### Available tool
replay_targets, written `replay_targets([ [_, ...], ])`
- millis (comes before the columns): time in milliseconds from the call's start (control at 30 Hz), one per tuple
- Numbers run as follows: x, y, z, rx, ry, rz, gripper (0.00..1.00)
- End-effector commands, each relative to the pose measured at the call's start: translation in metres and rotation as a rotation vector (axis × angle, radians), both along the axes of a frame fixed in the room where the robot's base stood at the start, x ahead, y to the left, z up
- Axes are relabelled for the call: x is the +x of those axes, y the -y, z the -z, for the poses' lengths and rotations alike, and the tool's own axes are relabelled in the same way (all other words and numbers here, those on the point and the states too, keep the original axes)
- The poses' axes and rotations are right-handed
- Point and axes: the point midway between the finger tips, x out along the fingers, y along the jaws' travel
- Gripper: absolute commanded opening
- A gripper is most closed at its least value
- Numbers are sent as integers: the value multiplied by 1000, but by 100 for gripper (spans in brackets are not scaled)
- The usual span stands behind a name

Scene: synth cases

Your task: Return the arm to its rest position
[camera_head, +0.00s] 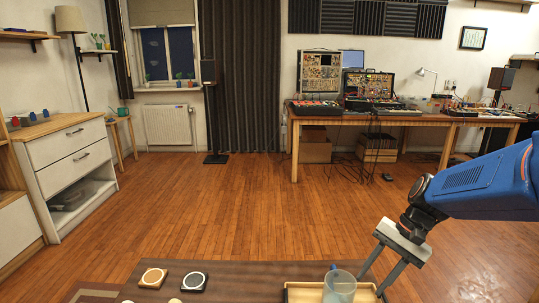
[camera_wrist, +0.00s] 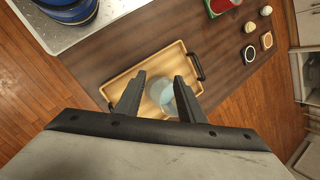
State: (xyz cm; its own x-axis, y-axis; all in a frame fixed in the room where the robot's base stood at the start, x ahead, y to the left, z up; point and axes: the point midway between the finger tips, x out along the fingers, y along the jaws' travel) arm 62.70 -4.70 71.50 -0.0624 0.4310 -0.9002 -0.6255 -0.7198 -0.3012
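My gripper (camera_head: 371,284) reaches in from the right in the head view, angled down toward the tray. In the wrist view its two dark fingers (camera_wrist: 157,86) stand apart with nothing clearly held between them. A translucent bluish cup (camera_head: 340,287) stands on a light wooden tray (camera_head: 302,291), just left of the fingers in the head view. In the wrist view the cup (camera_wrist: 165,98) shows beyond and between the fingers, partly hidden by the right one. The tray (camera_wrist: 148,66) has dark handles. I cannot tell how close the fingers are to the cup.
The dark brown table (camera_head: 235,275) carries an orange-topped coaster (camera_head: 153,278), a black coaster (camera_head: 194,282) and two small pale round things. A red object (camera_wrist: 222,5) lies near the table's edge in the wrist view. Open wooden floor (camera_head: 230,205) lies beyond.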

Motion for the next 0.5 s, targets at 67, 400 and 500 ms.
replay_targets([
  [67, -14, -2, -7, -44, 53, -50, 35],
  [400, -68, 2, -26, -234, 262, -254, 35],
  [500, -83, 5, -31, -289, 325, -314, 35],
])
